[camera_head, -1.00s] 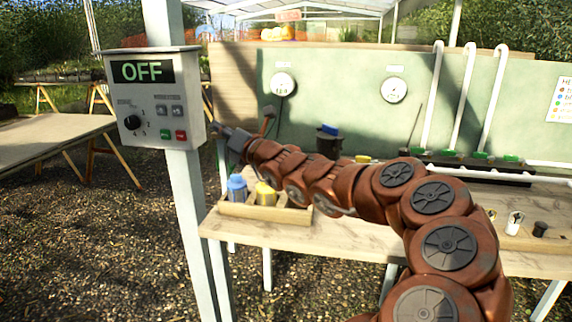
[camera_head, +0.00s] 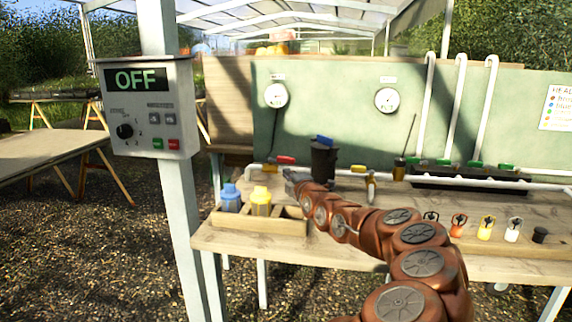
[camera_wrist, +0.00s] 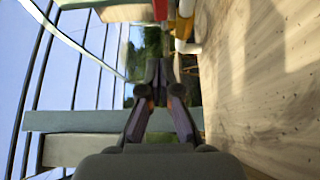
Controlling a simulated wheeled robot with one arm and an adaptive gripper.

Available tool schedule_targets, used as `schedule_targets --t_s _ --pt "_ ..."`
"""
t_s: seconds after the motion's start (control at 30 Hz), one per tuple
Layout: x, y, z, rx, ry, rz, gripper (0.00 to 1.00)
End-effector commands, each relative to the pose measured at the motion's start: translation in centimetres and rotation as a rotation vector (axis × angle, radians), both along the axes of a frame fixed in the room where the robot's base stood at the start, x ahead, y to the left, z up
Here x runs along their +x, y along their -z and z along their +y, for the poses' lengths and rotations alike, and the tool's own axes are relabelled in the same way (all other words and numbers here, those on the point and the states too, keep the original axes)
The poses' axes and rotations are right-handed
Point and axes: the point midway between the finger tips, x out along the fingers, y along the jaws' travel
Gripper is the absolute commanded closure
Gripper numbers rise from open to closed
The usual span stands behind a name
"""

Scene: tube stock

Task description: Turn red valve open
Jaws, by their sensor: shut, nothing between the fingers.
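The red valve handle (camera_head: 286,160) sits on the white pipe at the back left of the table, beside a yellow fitting. My gripper (camera_head: 290,175) is just in front of it and slightly below it in the head view, small and partly blended with the arm. In the wrist view my gripper (camera_wrist: 158,68) has its fingertips together with nothing between them. A red part (camera_wrist: 160,10) and a yellow part (camera_wrist: 184,27) show beyond the fingertips at the top edge, apart from them. I cannot tell the valve's exact turn angle.
A dark canister with a blue handle (camera_head: 323,160) stands right of the valve. A wooden tray (camera_head: 262,225) holds blue and yellow bottles at front left. A yellow-handled valve (camera_head: 370,182) is further right. The control box (camera_head: 150,108) reads OFF.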

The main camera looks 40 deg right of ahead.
Motion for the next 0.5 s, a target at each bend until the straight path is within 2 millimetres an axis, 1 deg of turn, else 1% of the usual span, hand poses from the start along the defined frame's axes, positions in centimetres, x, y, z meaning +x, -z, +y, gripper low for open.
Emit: schedule_targets --t_s 0.2,0.4,0.5 --pt "2.0 -0.3 -0.7 -0.003 -0.001 0.001 1.0" --pt "3.9 -0.1 -1.4 -0.003 -0.002 0.004 1.0" --pt "4.6 -0.2 -2.0 -0.003 0.003 0.003 1.0"
